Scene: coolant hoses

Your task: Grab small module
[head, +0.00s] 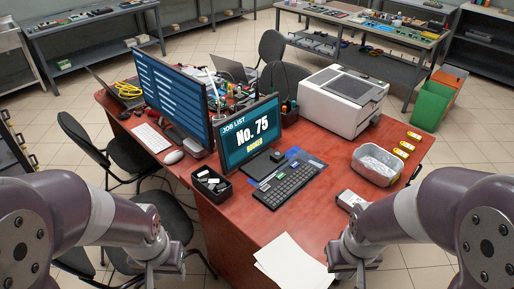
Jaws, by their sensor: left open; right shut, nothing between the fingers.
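A small pale box-like item (349,199), possibly the small module, lies on the red desk (235,235) near its right side. My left gripper (157,272) is at the lower left, in front of the dark chair and left of the desk's front part. It is open and empty.
A screen reading "No. 75" (250,135), a keyboard (288,184), a black tray of small parts (211,184), a clear tub (377,164) and a printer (342,101) stand on the desk. White paper (292,262) lies at its front. The red surface between is clear.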

